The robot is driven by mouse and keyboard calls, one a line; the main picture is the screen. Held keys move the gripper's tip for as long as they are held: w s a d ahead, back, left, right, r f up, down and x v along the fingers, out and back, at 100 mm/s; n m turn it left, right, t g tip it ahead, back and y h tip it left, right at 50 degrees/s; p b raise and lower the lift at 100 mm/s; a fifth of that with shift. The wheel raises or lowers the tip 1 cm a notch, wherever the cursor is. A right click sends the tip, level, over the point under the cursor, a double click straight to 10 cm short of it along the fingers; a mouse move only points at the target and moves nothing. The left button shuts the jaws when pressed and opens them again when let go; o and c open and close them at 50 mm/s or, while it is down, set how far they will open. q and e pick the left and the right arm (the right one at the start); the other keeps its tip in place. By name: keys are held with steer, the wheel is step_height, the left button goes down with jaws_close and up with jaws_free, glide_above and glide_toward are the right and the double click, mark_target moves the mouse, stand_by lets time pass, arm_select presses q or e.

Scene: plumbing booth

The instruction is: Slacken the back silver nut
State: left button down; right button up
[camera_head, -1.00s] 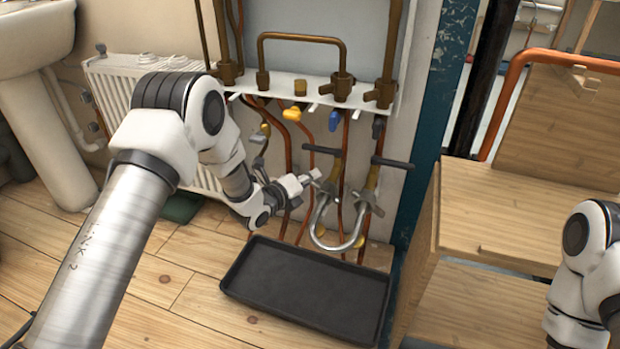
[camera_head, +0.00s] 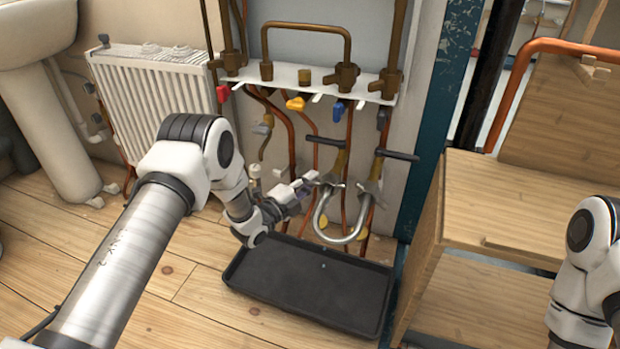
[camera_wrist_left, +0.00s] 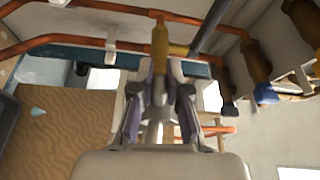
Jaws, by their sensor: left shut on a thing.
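A silver U-shaped pipe (camera_head: 341,237) hangs below two brass valves with dark lever handles. The back silver nut (camera_head: 329,181) is at the top of its left leg, below the left brass valve (camera_head: 341,160). My left gripper (camera_head: 312,184) reaches it from the left and is shut on it. In the left wrist view the fingers (camera_wrist_left: 159,98) close just below a brass valve body (camera_wrist_left: 160,46); they hide most of the nut. The other silver nut (camera_head: 370,193) sits at the right leg, apart from the gripper. My right gripper is out of view.
A black tray (camera_head: 250,287) lies on the wooden floor beneath the pipe. Copper pipes and coloured valve handles, such as a blue one (camera_head: 338,111), hang close above. A white radiator (camera_head: 150,95) stands behind my left arm. A wooden bench (camera_head: 520,205) is at right.

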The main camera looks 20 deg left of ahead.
arm_select(q)
steer(key=shift+d+f+n+t+b, duration=0.15)
steer(key=shift+f+n+t, duration=0.25)
steer(key=shift+n, duration=0.55)
steer(key=shift+d+f+n+t+b, duration=0.2)
steer(key=shift+f+n+t, duration=0.2)
steer(key=shift+n, duration=0.5)
steer(key=shift+d+f+n+t+b, duration=0.15)
steer(key=shift+f+n+t, duration=0.2)
steer(key=shift+n, duration=0.6)
steer(key=c, duration=1.1)
jaws_free()
steer(key=shift+f, duration=0.1)
steer(key=shift+c, duration=0.2)
steer(key=v, duration=1.2)
steer(key=shift+s+d, duration=0.1)
steer(key=shift+d, duration=0.05)
